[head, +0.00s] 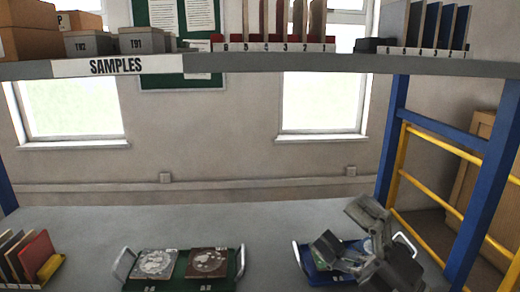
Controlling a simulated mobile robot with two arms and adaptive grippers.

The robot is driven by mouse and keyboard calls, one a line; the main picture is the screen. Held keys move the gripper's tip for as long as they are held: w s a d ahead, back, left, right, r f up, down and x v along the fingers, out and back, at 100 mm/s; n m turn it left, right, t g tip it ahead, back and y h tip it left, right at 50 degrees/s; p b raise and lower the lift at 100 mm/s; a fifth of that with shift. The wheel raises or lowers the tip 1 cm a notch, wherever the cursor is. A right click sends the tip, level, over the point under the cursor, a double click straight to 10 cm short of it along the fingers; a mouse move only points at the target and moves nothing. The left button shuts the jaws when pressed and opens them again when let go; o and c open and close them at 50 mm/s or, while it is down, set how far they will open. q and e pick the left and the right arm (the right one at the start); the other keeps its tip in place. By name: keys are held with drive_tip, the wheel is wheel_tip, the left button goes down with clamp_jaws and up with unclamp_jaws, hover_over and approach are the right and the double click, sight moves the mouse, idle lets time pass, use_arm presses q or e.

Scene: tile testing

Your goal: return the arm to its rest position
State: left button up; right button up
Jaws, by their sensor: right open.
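My right gripper (350,236) is at the lower right, its grey fingers spread apart and open. It is over the blue tray (308,270) and hides much of it, so I cannot tell whether it touches the tray or what lies under it. A light round patch shows between the gripper parts. No object is visible between the fingers. My right arm comes in from the lower right. My left gripper is not in view.
A green tray (240,266) with metal handles holds two square tiles, one pale and one brown. A rack of coloured tiles (32,258) stands at far left. The SAMPLES shelf (225,64) spans above, with blue posts (391,150) and yellow rails at right. The bench between is clear.

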drive_tip(key=w+d+f+m+t+h, duration=0.35)
drive_tip(key=d+f+m+h, duration=0.6)
drive_tip(key=m+h, duration=0.7)
drive_tip(key=s+d+f+m+g+h, duration=0.1)
drive_tip(key=s+f+m+g, duration=0.25)
drive_tip(key=f, duration=0.35)
drive_tip(key=s+d+f+m+g+h, duration=0.2)
drive_tip(key=f+m, duration=0.2)
drive_tip(key=f, duration=0.3)
drive_tip(key=s+a+f+m+g+y, duration=0.1)
drive_tip(key=s+a+f+g, duration=0.3)
drive_tip(key=s+f, duration=0.55)
drive_tip(key=s+a+f+m+g+y, duration=0.1)
drive_tip(key=s+f+m+g+y, duration=0.1)
drive_tip(key=s+f+g, duration=0.65)
drive_tip(key=s+f, duration=0.2)
drive_tip(key=f, duration=1.1)
drive_tip(key=s+f, duration=0.2)
drive_tip(key=f, duration=1.1)
drive_tip(key=s+d+f, duration=0.2)
drive_tip(key=s+f, duration=1.3)
drive_tip(key=s, duration=0.1)
drive_tip(key=shift+s+d+f+n+h, duration=0.25)
drive_tip(key=shift+s+d+n+h, duration=0.05)
drive_tip(key=shift+s+d+h, duration=0.1)
